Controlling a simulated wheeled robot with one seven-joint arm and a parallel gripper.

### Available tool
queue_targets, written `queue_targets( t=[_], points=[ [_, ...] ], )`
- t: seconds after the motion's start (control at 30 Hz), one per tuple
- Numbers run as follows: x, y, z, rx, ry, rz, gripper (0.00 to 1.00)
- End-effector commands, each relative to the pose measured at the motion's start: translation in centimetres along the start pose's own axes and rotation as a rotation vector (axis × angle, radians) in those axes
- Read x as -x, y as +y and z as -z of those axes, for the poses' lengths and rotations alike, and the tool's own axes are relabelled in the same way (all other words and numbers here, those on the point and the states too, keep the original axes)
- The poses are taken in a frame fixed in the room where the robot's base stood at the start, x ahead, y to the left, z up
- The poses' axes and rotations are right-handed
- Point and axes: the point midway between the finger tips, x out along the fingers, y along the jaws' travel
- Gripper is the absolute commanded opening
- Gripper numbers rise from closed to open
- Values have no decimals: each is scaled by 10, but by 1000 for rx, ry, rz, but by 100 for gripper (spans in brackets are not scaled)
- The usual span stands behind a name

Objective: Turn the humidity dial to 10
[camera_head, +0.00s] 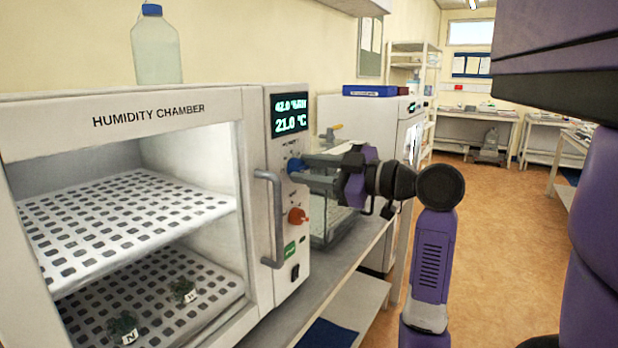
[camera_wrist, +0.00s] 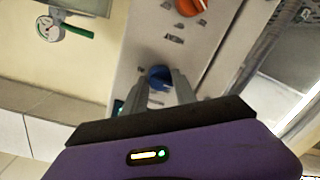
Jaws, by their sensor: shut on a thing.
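The humidity chamber (camera_head: 150,117) stands on the left with a display (camera_head: 290,114) that appears to read 42.0 %RH and 21.0 °C. Below the display is the blue humidity dial (camera_head: 294,165). My gripper (camera_head: 305,169) reaches it from the right and is shut on it. In the wrist view the blue dial (camera_wrist: 158,76) sits between the two grey fingertips of my gripper (camera_wrist: 160,88). The dial's scale marks are too small to read, and the fingers partly cover them. An orange dial (camera_head: 297,215) is lower on the same panel and also shows in the wrist view (camera_wrist: 190,6).
The chamber's door handle (camera_head: 272,218) stands out left of the dials. A glass tank (camera_head: 330,225) is behind my gripper on the bench, with a white cabinet (camera_head: 385,115) farther back. A bottle (camera_head: 156,50) stands on the chamber. Open floor (camera_head: 500,230) lies to the right.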

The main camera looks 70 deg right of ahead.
Motion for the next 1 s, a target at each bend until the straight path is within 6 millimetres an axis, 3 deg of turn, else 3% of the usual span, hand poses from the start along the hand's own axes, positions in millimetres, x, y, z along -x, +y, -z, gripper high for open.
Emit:
queue_targets(
  t=[0.47, 0.5, 0.6, 1.0],
  points=[
    [0, 1, 0, 15, -1, -2, 0],
    [0, 1, 0, 14, -1, -2, 39],
    [0, 0, 0, 14, -1, -1, 55],
    [8, 1, 0, 14, 0, -3, 55]
  ],
)
